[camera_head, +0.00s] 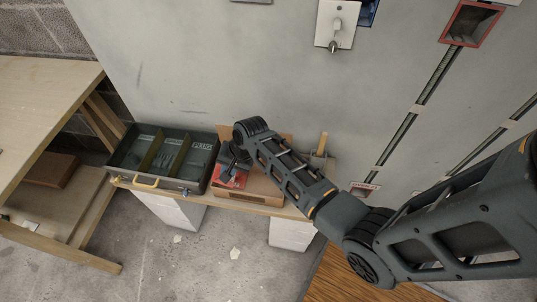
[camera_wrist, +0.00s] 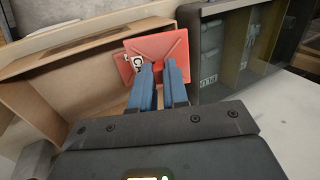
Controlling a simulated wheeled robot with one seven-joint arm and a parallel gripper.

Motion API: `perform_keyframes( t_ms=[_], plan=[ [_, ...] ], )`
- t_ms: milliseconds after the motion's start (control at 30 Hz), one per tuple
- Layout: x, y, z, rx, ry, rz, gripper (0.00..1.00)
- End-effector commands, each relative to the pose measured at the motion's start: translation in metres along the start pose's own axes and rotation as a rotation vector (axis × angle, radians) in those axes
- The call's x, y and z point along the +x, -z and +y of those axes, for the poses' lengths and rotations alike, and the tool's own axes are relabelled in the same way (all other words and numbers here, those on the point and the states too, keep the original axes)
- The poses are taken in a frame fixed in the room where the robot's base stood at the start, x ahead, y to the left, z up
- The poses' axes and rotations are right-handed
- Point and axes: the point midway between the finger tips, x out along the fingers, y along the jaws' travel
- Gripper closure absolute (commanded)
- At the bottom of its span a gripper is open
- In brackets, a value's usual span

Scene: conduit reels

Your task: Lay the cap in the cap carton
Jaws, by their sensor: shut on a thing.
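The cap is a red square plate with a small knob and a white letter label. It shows in the wrist view (camera_wrist: 168,47) and in the head view (camera_head: 229,181). My gripper (camera_wrist: 158,70) is shut on its knob with both blue fingertips; it also shows in the head view (camera_head: 235,168). The cap carton (camera_head: 275,197) is an open brown cardboard box on a low bench. In the wrist view the cap is over the end of the carton (camera_wrist: 38,98) nearest the toolbox. I cannot tell whether the cap touches it. My arm hides part of the carton in the head view.
An open green toolbox (camera_head: 146,185) with compartments stands left of the carton, close to the cap. A wooden table (camera_head: 40,110) is at far left. The grey wall (camera_head: 200,60) rises behind, with a red-framed box (camera_head: 470,23) and conduits at right.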

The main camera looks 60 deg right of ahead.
Motion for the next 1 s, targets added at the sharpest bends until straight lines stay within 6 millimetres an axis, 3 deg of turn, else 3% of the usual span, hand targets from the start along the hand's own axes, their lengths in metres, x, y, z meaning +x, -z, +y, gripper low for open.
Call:
perform_keyframes(
  t_ms=[33, 200, 400, 633, 1000],
  plan=[
    [-0.016, 0.012, 0.015, -0.002, -0.091, -0.002, 1.0],
    [-0.047, 0.029, 0.07, -0.003, -0.314, -0.002, 1.0],
    [-0.066, 0.035, 0.096, 0.015, -0.399, 0.002, 1.0],
    [-0.06, 0.035, 0.102, 0.017, -0.409, 0.001, 1.0],
    [-0.03, 0.035, 0.115, 0.017, -0.408, 0.001, 1.0]
  ],
)
